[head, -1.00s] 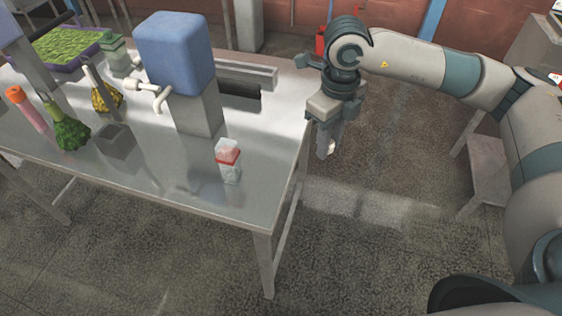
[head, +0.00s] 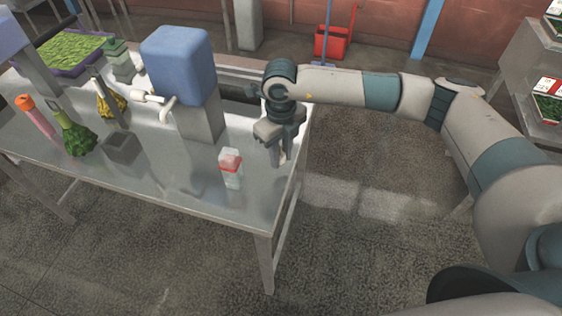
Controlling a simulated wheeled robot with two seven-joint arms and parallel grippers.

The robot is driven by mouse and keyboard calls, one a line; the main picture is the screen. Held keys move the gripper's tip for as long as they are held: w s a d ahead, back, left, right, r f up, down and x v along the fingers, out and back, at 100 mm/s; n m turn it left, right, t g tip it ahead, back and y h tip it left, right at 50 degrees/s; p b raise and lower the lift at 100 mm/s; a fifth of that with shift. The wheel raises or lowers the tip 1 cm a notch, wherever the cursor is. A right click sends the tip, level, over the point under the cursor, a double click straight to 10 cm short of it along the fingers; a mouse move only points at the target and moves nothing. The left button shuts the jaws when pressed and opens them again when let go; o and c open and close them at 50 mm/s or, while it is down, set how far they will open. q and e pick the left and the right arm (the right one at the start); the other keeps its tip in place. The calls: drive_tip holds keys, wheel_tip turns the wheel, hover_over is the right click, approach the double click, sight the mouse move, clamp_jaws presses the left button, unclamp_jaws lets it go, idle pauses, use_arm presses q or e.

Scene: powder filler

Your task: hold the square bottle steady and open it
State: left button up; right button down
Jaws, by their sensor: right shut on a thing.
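A small clear and white square bottle (head: 231,176) with a red band stands upright near the right end of the metal table. My left gripper is not in view.
A blue-topped machine (head: 180,58) with a white spout stands behind the bottle. A small grey box (head: 122,148), green broccoli-like thing (head: 76,138) and orange-capped tube (head: 36,117) are at left. The table (head: 190,185) is clear around the bottle.

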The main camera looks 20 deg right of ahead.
sight(281, 165)
drive_tip(key=shift+f+p, duration=0.6)
drive_tip(key=shift+p, duration=0.1)
wheel_tip(281, 165, down, 2)
drive_tip(key=shift+p, duration=0.55)
drive_tip(key=shift+f, duration=0.4)
drive_tip(key=shift+f, duration=0.2)
drive_tip(key=c, duration=1.5)
unclamp_jaws()
drive_tip(key=shift+r, duration=0.1)
drive_tip(key=shift+o, duration=0.2)
